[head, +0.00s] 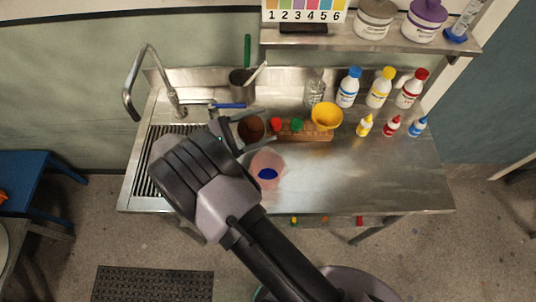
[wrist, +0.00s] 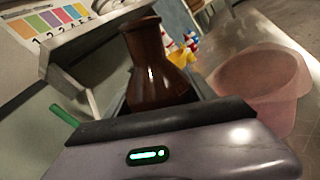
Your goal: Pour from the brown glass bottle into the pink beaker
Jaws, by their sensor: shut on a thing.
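The brown glass bottle (wrist: 155,70) is between the fingers of my gripper (head: 247,122), which is shut on it. In the wrist view the bottle stands roughly neck up with its shoulder and neck showing; its lower part is hidden behind my gripper. In the head view the brown bottle (head: 251,130) shows only as a dark round shape. In the wrist view the beaker (wrist: 262,85) is at the right, apart from the bottle.
A wooden rack (head: 305,134) with red and green caps and a yellow bowl (head: 327,116) are right of the bottle. Several capped bottles (head: 379,88) stand behind. The counter's right front (head: 390,180) is clear.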

